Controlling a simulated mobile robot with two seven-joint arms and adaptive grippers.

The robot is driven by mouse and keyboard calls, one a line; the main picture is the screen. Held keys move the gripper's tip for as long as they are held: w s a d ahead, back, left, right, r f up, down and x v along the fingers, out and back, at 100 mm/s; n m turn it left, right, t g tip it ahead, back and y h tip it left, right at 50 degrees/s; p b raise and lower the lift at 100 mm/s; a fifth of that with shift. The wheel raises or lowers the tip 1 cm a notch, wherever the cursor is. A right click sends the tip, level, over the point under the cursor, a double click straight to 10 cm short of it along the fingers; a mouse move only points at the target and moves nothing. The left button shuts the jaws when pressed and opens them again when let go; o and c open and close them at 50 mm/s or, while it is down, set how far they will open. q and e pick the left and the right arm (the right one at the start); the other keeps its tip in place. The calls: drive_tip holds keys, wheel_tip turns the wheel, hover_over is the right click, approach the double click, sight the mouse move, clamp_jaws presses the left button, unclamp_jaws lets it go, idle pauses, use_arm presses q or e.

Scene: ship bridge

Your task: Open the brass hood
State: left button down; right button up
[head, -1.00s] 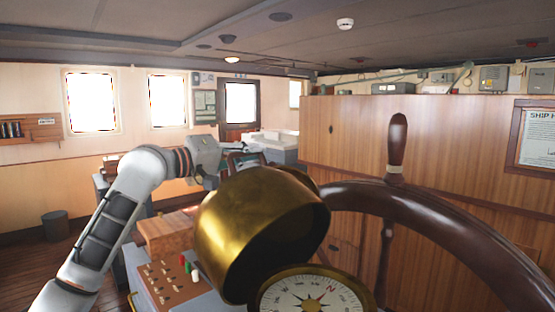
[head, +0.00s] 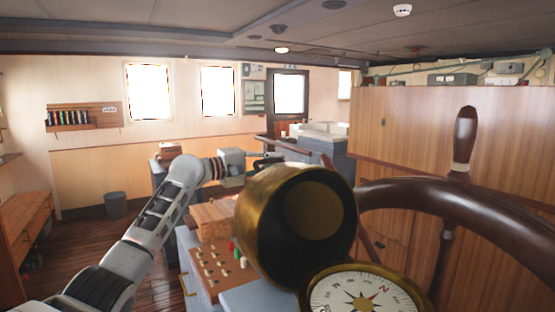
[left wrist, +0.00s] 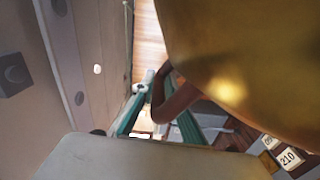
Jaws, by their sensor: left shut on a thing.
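The brass hood (head: 256,225) is tipped up and back above the compass (head: 362,292), in the middle of the head view. Its dark hollow inside faces me, and the compass card with its star shows uncovered below. My left gripper (head: 268,159) is at the hood's far upper side, partly hidden behind it. In the left wrist view the hood (left wrist: 235,50) fills the upper right. There the two teal fingers of my left gripper (left wrist: 160,118) are on either side of a brown curved handle (left wrist: 175,98) joined to the hood. My right gripper is not in view.
A large wooden steering wheel (head: 480,208) stands close on the right. A control box with small levers (head: 215,268) and a wooden box (head: 213,218) sit left of the hood. A wood-panelled cabinet (head: 430,135) stands behind the wheel. Open floor lies at left.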

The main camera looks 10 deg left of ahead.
use_arm(q)
drive_tip(key=shift+r, duration=0.1)
drive_tip(key=c, duration=2.1)
unclamp_jaws()
drive_tip(key=v, duration=1.2)
drive_tip(key=shift+a, duration=0.1)
